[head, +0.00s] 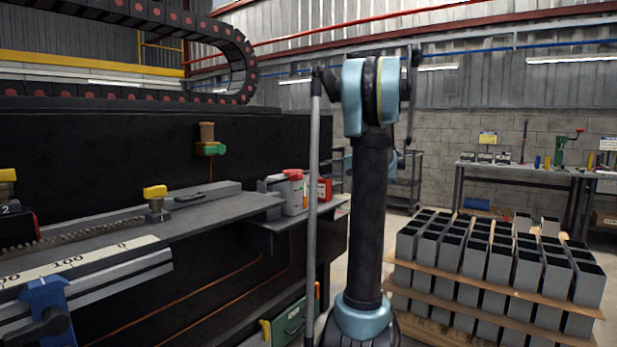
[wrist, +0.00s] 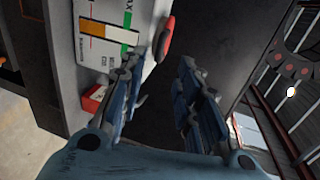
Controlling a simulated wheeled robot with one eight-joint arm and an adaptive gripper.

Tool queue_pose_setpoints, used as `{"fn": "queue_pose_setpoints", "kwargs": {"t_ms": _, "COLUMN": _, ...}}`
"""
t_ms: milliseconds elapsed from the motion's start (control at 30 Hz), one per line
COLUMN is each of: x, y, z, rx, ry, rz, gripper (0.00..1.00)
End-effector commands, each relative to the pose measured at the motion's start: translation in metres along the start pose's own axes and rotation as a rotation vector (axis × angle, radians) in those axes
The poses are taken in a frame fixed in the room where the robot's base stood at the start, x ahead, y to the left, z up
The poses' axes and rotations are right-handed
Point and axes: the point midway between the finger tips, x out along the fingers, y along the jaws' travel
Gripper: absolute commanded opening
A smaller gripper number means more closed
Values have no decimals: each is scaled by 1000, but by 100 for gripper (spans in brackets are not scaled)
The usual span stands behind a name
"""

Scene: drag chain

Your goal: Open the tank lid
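I cannot identify the tank lid with certainty in either view. In the head view, a grey unit with a red top (head: 292,175) sits on the shelf at the right end of the machine, beside a red box (head: 324,189). A green box (head: 289,322) with a yellow part is low under that shelf. In the wrist view, my gripper (wrist: 160,65) has its two blue-grey fingers apart with nothing between them. A red rounded part (wrist: 166,38) is beyond the left fingertip. A white labelled panel (wrist: 108,38) is to its left. My gripper is hidden behind my arm in the head view.
The long black machine (head: 110,150) fills the left, with a grey ledge and a drag chain (head: 240,65) above.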

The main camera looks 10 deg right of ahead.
Motion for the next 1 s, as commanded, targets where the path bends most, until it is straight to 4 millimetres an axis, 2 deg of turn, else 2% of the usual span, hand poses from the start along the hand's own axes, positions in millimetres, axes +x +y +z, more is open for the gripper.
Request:
{"fn": "queue_pose_setpoints", "kwargs": {"t_ms": 300, "x": 58, "y": 0, "z": 1, "rx": -1, "ry": -3, "rz": 1, "gripper": 31}}
{"fn": "queue_pose_setpoints", "kwargs": {"t_ms": 500, "x": 87, "y": 0, "z": 1, "rx": -1, "ry": -3, "rz": 1, "gripper": 31}}
{"fn": "queue_pose_setpoints", "kwargs": {"t_ms": 700, "x": 103, "y": 0, "z": 1, "rx": -1, "ry": -1, "rz": 1, "gripper": 31}}
{"fn": "queue_pose_setpoints", "kwargs": {"t_ms": 1000, "x": 106, "y": 0, "z": 1, "rx": -1, "ry": -1, "rz": 1, "gripper": 31}}
